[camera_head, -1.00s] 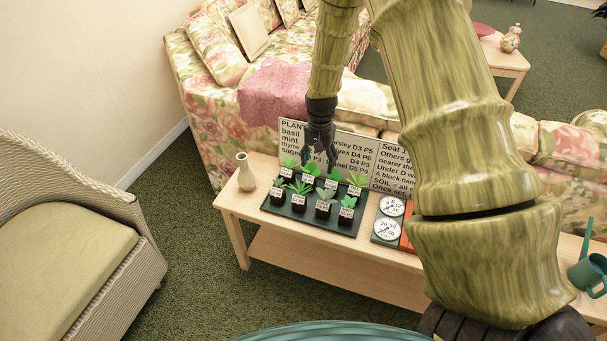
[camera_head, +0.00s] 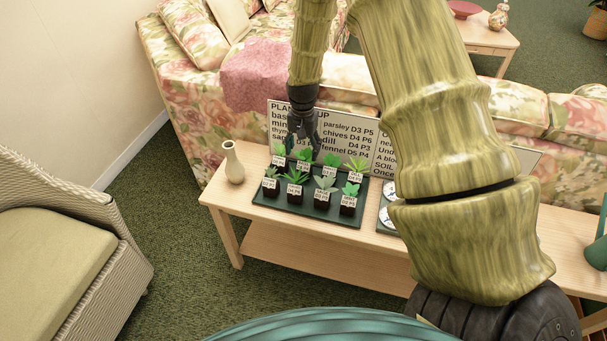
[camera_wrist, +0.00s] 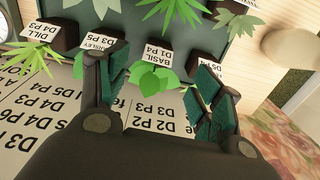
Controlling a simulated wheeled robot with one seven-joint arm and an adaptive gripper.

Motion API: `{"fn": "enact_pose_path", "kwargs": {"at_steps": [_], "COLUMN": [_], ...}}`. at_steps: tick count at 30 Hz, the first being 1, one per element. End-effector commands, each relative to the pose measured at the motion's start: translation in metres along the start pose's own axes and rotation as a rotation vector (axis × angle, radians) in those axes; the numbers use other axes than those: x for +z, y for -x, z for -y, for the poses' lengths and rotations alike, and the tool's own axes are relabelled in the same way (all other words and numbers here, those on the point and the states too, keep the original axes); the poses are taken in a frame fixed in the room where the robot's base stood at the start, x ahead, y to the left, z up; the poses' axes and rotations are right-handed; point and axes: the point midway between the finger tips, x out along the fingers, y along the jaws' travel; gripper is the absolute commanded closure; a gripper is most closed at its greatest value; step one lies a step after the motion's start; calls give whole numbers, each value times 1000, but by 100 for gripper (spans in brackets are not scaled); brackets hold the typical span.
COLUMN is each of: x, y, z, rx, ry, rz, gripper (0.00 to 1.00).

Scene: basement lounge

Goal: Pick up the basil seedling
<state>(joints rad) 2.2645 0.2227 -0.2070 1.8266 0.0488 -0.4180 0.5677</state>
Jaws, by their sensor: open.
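The basil seedling (camera_wrist: 152,78) has broad green leaves and a white label reading "BASIL D1 P4" in the wrist view. It sits in a dark pot in the dark green tray (camera_wrist: 130,20), between my spread fingers in the picture. My gripper (camera_wrist: 160,84) is open and empty; I cannot tell whether the fingers are level with the leaves. In the head view my gripper (camera_head: 302,142) hangs over the back row of the tray (camera_head: 335,218), near a seedling (camera_head: 304,156) that appears to be the basil.
Parsley (camera_wrist: 78,65) and dill (camera_wrist: 30,55) stand to the left in the wrist view; another labelled seedling (camera_wrist: 205,66) stands close right. A text board (camera_head: 345,135) rises behind the tray. A vase (camera_head: 233,163) stands left on the table (camera_head: 225,196).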

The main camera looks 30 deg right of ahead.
Motion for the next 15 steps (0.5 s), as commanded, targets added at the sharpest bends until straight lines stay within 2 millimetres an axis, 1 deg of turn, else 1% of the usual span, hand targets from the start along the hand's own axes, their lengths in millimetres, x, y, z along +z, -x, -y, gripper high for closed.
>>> {"fn": "enact_pose_path", "kwargs": {"at_steps": [5, 9, 12, 15], "x": [0, 0, 0, 0], "y": [-18, -37, -48, -53], "z": [0, -1, -1, -1], "rx": [1, 2, 1, 0], "ry": [0, 0, 0, 0], "rz": [2, 2, 1, 0], "gripper": [34, 34, 34, 34]}}
